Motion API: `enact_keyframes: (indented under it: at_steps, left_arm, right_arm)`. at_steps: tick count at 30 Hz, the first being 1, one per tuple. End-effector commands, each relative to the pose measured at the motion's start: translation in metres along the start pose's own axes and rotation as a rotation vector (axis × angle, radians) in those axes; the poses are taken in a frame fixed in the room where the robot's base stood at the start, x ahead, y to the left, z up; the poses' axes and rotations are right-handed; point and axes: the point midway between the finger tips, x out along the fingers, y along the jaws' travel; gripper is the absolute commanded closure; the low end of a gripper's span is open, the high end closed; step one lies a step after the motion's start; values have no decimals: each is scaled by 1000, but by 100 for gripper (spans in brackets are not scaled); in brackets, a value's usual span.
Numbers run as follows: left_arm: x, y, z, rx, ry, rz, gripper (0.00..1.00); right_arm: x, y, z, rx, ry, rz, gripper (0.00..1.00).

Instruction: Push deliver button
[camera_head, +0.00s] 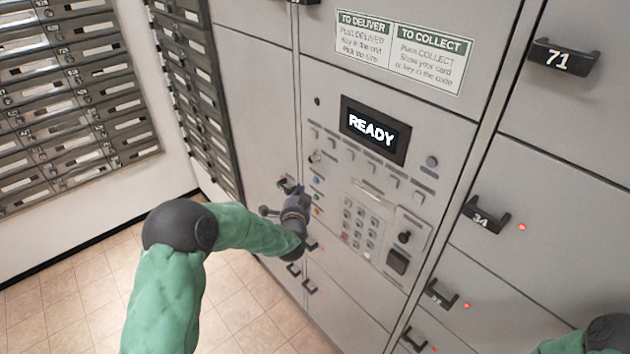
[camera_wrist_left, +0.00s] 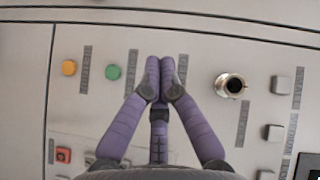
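The grey control panel (camera_head: 345,235) has a screen (camera_head: 375,130) reading READY. A column of small coloured buttons runs down its left side: blue (camera_head: 316,180), green (camera_head: 317,196) and yellow (camera_head: 316,211). Their labels are too small to read, so I cannot tell which is deliver. My left gripper (camera_head: 303,194) is beside this column. In the left wrist view its fingers (camera_wrist_left: 160,72) are together and empty, between the green button (camera_wrist_left: 113,73) and a round metal lock (camera_wrist_left: 230,85). They cover the spot where the blue button lies. Contact cannot be told. My right gripper is out of view.
A keypad (camera_head: 359,228) and card slots sit right of the buttons. Locker doors with handles, such as number 71 (camera_head: 563,58), surround the panel. A sign (camera_head: 402,50) is above. Mailboxes (camera_head: 65,95) line the left wall. The tiled floor (camera_head: 75,300) is clear.

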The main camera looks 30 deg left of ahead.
Motion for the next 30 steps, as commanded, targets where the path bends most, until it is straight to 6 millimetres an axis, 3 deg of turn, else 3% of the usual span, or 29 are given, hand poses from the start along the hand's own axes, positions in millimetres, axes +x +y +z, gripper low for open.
enact_keyframes:
  at_steps: [10,30]
  left_arm:
    - [19,8,-18,1,1,1,100]
    - [20,8,-19,0,0,0,100]
  right_arm:
    - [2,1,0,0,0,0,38]
    - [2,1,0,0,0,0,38]
